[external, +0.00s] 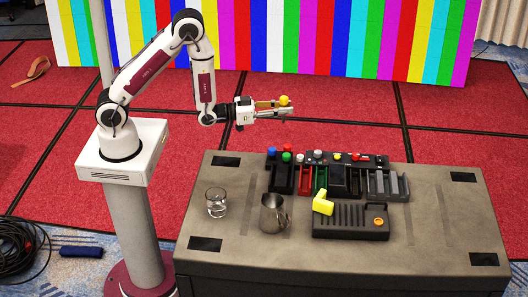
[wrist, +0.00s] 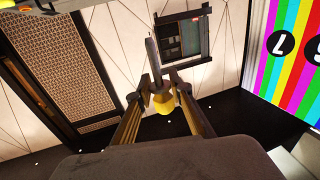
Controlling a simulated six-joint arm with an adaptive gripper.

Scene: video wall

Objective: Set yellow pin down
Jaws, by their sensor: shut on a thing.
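The yellow pin (external: 285,100) is held at the end of my gripper (external: 276,108), in the air above and behind the table's back edge. My gripper reaches out roughly level to the right. In the wrist view the yellow pin (wrist: 163,104) sits between the two fingertips, with a thin grey shaft rising past them. The fingers are shut on it, and no surface touches it from below.
The table (external: 230,170) carries a glass (external: 216,203), a metal mug (external: 273,213), a black device (external: 350,222) with a yellow block (external: 323,202) by it, and black racks (external: 388,184) with several coloured knobs nearby. The table's left and right ends have bare room.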

